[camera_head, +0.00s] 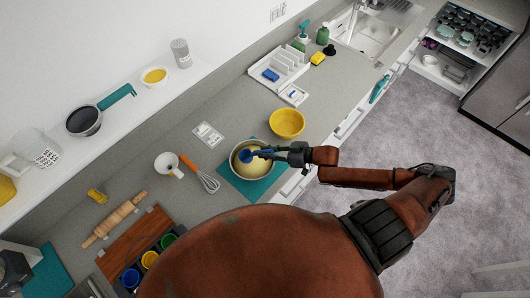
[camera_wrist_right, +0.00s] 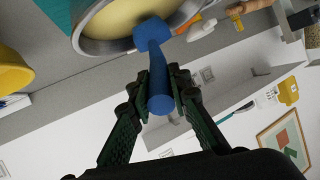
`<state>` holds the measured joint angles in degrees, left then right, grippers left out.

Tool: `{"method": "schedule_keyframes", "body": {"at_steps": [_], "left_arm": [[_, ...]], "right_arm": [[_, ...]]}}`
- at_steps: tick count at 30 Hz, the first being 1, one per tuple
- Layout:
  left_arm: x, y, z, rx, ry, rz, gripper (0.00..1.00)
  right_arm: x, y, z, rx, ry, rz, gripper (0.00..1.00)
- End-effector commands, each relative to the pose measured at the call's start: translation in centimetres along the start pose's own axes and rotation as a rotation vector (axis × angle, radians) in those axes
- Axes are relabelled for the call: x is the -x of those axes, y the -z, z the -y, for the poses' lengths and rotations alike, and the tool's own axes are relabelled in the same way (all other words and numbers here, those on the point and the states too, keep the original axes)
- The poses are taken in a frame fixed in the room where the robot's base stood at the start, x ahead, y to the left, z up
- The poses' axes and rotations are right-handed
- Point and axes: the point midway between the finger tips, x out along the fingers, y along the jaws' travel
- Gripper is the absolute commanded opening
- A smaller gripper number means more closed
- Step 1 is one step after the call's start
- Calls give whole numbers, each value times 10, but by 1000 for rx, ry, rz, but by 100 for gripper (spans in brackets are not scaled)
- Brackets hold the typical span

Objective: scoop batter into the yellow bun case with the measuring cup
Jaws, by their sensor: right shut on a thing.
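My right gripper (camera_head: 279,153) is shut on the handle of a blue measuring cup (camera_head: 245,155). The wrist view shows the blue handle (camera_wrist_right: 158,80) between the two fingers (camera_wrist_right: 160,98). The cup's head is at the metal bowl (camera_head: 236,173), over or in the pale batter (camera_head: 252,170); its depth and contents cannot be told. The yellow bun case (camera_head: 149,259) sits in a dark tray (camera_head: 116,265) at the lower left, between a blue case (camera_head: 131,278) and a green case (camera_head: 168,240). My left gripper is not in view.
The metal bowl stands on a teal mat (camera_head: 252,191). A yellow bowl (camera_head: 287,123) is behind it.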

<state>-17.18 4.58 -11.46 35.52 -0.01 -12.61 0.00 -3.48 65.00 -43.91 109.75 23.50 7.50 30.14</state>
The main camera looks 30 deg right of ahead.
Motion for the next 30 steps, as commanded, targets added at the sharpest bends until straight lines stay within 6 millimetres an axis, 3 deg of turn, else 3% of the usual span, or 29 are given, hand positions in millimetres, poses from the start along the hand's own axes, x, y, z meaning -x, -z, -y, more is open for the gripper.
{"method": "schedule_keyframes", "body": {"at_steps": [30], "left_arm": [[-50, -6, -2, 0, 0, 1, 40]], "right_arm": [[7, -27, -6, -7, 36, -186, 0]]}}
